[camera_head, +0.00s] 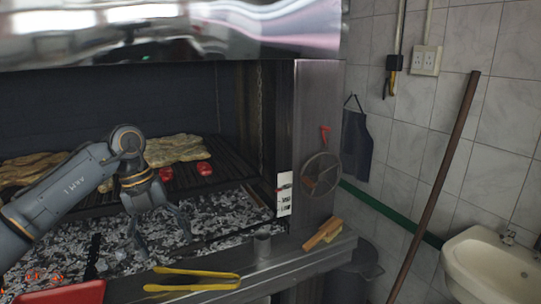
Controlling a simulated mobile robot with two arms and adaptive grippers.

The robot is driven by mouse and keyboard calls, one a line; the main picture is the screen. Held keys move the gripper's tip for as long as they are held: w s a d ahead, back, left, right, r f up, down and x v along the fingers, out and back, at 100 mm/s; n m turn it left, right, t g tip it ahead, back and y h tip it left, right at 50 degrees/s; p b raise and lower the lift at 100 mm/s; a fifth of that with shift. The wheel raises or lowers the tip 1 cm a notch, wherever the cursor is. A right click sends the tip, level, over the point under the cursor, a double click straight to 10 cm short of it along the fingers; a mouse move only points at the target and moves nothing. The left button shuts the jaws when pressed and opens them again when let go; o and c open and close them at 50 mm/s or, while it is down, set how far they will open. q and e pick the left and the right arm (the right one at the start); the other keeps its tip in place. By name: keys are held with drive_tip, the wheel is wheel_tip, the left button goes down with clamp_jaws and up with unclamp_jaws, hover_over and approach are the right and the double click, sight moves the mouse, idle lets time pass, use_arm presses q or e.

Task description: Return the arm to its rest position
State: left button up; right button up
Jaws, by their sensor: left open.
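My left arm comes in from the left and bends down at its wrist. My left gripper (163,246) points down with its fingers spread and nothing between them. It hangs over the front of the grey coal bed (215,213), behind the yellow tongs. Whether its fingertips touch the coals or the ledge is hard to tell. My right gripper is not in view.
Flat meat pieces (175,150) and red vegetables (204,168) lie on the grate behind the gripper. A red tray (62,293) sits front left.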

use_arm(q)
drive_tip(key=w+d+f+n+t+h, duration=0.2)
drive_tip(key=w+d+f+n+h, duration=0.15)
drive_tip(key=d+f+h, duration=1)
drive_tip(key=a+f+n+t+y, duration=0.35)
drive_tip(key=f+n+t, duration=0.35)
drive_tip(key=f, duration=0.6)
drive_tip(key=a+f+n+t+y, duration=0.2)
drive_tip(key=f+n+t+y, duration=0.2)
drive_tip(key=f+n, duration=0.75)
drive_tip(key=s+a+f+n+g+y, duration=0.2)
drive_tip(key=s+a+f+y, duration=0.15)
drive_tip(key=s+f, duration=0.8)
drive_tip(key=s+a+f+n+g+y, duration=0.1)
drive_tip(key=s+a+f+n+y, duration=0.2)
drive_tip(key=s+f, duration=0.85)
drive_tip(key=s+a+f+n+g, duration=0.1)
drive_tip(key=s+f, duration=0.3)
drive_tip(key=s, duration=0.6)
drive_tip(key=s+a+f+g+y, duration=0.1)
drive_tip(key=s+f+g, duration=0.3)
drive_tip(key=s, duration=0.7)
drive_tip(key=s+f+n+g+y, duration=0.1)
drive_tip(key=s+f+g, duration=0.2)
drive_tip(key=s, duration=0.7)
drive_tip(key=shift+s+a+f+n, duration=0.15)
drive_tip(key=shift+a+f+n, duration=0.15)
drive_tip(key=shift+a+f, duration=0.15)
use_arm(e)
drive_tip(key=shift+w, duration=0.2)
